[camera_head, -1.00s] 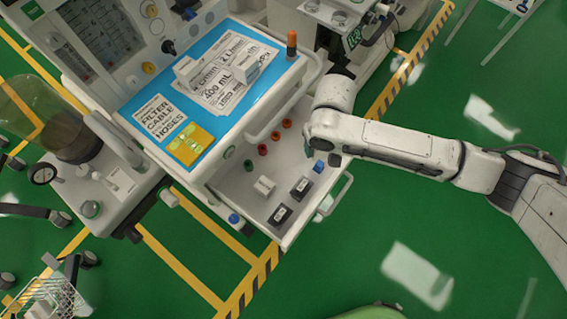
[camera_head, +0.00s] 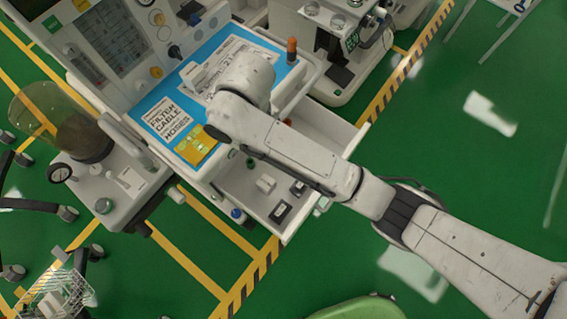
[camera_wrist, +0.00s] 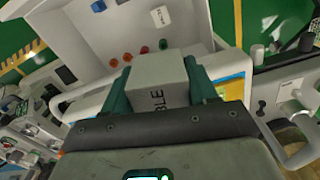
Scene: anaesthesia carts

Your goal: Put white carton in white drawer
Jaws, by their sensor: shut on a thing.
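My gripper (camera_wrist: 158,78) has teal fingers shut on both sides of a white carton (camera_wrist: 160,68) in the wrist view. The letters "BLE" show on its near side. The white drawer (camera_head: 236,179) is pulled out below the work surface. In the wrist view the open drawer (camera_wrist: 103,39) lies ahead of the carton, toward the top of the picture.
The drawer holds a small white box (camera_head: 266,184), two dark boxes (camera_head: 281,211) and several coloured caps (camera_wrist: 127,57). The blue work surface (camera_head: 150,95) bears printed sheets. An orange-topped cylinder (camera_head: 291,48) stands at its right corner. Green floor is free at the right.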

